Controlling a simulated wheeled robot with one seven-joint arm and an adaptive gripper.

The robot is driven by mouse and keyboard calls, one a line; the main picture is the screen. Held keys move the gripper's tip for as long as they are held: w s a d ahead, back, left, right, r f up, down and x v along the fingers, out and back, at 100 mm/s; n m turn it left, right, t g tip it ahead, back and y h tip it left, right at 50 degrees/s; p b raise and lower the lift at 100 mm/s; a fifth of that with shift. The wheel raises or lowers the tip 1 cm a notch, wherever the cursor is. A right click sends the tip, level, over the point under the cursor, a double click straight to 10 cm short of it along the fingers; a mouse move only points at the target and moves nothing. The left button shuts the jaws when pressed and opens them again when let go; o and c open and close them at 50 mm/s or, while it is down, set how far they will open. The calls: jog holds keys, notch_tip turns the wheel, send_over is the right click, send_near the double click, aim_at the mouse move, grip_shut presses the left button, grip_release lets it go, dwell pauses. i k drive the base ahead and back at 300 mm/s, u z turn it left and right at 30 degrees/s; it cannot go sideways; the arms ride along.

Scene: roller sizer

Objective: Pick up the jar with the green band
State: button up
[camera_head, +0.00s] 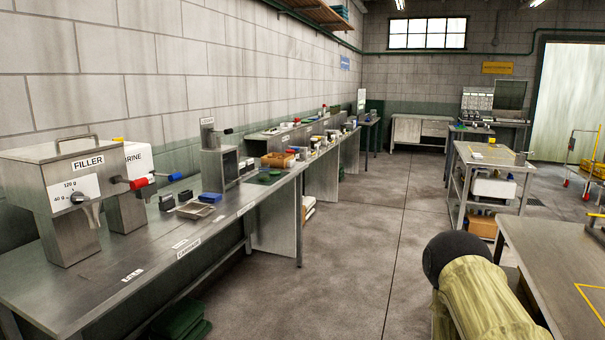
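I cannot make out a jar with a green band in the head view. Several small items (318,145), too small to tell apart, stand along the far part of the long left bench (145,262). My gripper is not in view.
A steel filler machine (50,215) stands at the near left, with a second machine (134,165) behind it. Blue (210,198) and green (269,176) items lie farther along. A steel cart (492,154) and a yellow-marked table (560,262) stand right. The middle floor (360,240) is clear.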

aim_at(263, 169)
jog(key=z, duration=0.5)
jog(key=i, duration=1.55)
jog(key=u, duration=0.55)
jog(key=i, duration=1.2)
jog(key=u, duration=0.9)
